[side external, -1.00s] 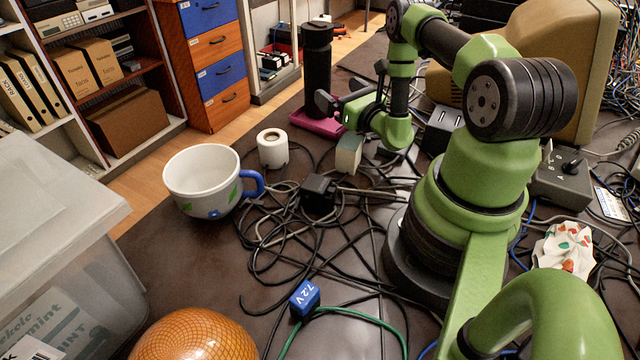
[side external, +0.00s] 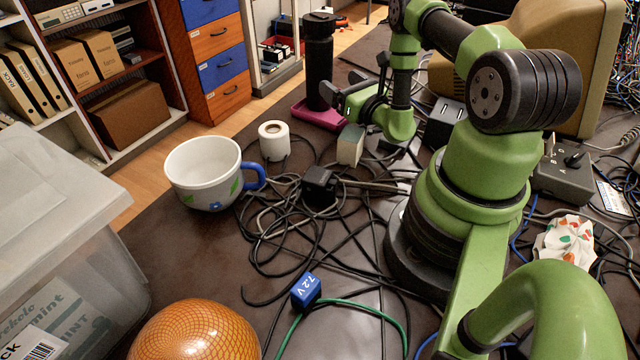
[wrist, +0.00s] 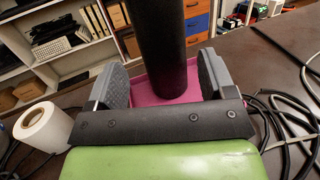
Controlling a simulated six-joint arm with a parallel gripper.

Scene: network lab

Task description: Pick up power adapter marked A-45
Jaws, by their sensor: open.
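No label reading A-45 is legible in either view. A black adapter block (side external: 320,187) lies among the cables in the middle of the table, its marking not readable. A blue adapter (side external: 306,292) marked 7.2 V lies nearer the camera with a green cable. My gripper (side external: 339,96) is open, beside the black cylinder at the back of the table. In the wrist view the two fingers of my gripper (wrist: 160,78) stand apart, with the black cylinder (wrist: 161,40) upright beyond the gap. I cannot tell whether they touch it.
The cylinder stands on a pink tray (wrist: 180,86). A white roll (side external: 273,142), a large mug (side external: 198,171) and a pale block (side external: 350,146) stand nearby. Tangled cables cover the middle. An orange ball (side external: 195,335) and a clear bin (side external: 50,215) occupy the left front.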

